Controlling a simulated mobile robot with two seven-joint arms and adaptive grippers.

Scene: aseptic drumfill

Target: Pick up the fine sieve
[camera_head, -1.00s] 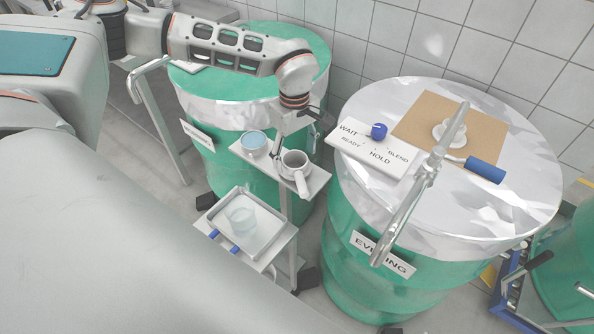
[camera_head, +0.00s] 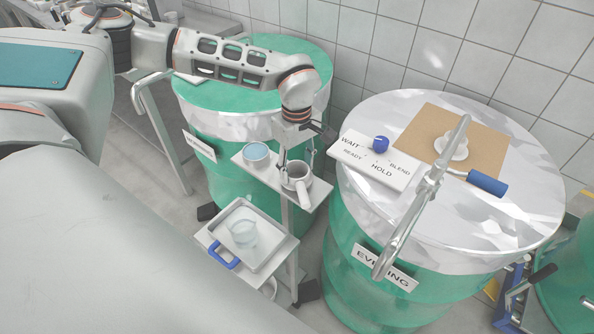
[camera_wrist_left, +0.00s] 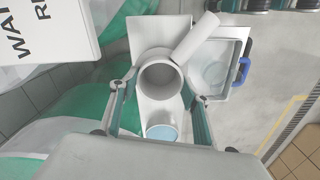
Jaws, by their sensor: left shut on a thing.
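The fine sieve seems to be the grey, round, open-topped cup (camera_head: 298,172) with a thick side handle, on the small upper shelf (camera_head: 317,192). The wrist view shows the cup (camera_wrist_left: 160,76) from above, its handle (camera_wrist_left: 196,38) pointing to the upper right. My left gripper (camera_head: 298,166) is over the shelf with its fingers on both sides of the cup. In the wrist view the left gripper (camera_wrist_left: 160,88) is shut on the cup body. I cannot see a gap between cup and shelf. The mesh is not clear. My right gripper is not in view.
A blue-topped cup (camera_head: 256,152) stands close beside on the same shelf. Below, a tray (camera_head: 268,266) holds a clear beaker (camera_head: 243,233). Green drums (camera_head: 205,125) stand left and right (camera_head: 345,270). A WAIT/READY/HOLD/BLEND panel (camera_head: 350,158) sits close to the right.

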